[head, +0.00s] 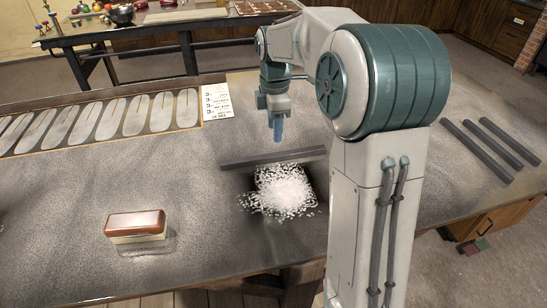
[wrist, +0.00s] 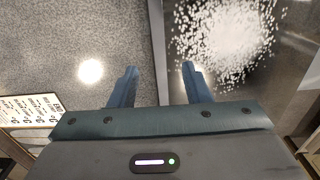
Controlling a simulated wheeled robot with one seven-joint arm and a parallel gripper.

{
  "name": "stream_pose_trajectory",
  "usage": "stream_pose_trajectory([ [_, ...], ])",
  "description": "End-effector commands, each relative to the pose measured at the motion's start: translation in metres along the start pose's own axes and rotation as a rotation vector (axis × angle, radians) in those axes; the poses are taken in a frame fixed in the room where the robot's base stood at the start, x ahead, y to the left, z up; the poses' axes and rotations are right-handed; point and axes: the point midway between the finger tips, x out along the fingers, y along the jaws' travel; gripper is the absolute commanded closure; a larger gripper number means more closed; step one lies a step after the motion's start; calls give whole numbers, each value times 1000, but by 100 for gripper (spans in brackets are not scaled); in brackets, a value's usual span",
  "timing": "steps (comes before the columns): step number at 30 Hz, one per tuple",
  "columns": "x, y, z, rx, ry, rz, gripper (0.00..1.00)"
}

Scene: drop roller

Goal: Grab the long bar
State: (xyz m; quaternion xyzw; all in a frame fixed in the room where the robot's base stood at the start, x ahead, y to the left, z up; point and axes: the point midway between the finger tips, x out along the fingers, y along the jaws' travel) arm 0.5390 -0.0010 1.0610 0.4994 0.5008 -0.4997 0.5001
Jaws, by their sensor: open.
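A long dark grey bar (head: 273,158) lies on the worktable just behind a heap of white grains (head: 283,190). My gripper (head: 277,138) points down above and behind the bar in the head view. In the wrist view my gripper (wrist: 159,70) is open, with its two blue fingers apart and nothing held. The bar (wrist: 158,40) runs up the picture between the fingers there, and the grains (wrist: 228,38) lie to its right. The exact height of the fingertips over the bar is hard to tell.
Three dark bars (head: 476,150) lie at the table's right. A brown-topped block (head: 135,225) stands at the front left. A row of pale oval pieces (head: 128,118) and a printed card (head: 217,103) lie at the back. The table around the block is clear.

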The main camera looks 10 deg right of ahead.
Motion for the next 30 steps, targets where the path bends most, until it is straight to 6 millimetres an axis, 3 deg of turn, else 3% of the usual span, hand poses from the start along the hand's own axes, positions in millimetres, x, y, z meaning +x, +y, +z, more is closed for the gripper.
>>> stream_pose_trajectory([
  [3, 22, -1, 0, 1, 0, -4, 56],
  [11, 42, 0, 0, 1, 0, -1, 56],
  [19, 80, 1, -1, 0, 0, -2, 56],
  [29, 88, 1, -1, 1, 0, 1, 56],
  [30, 88, 1, -1, 1, 0, 1, 68],
])
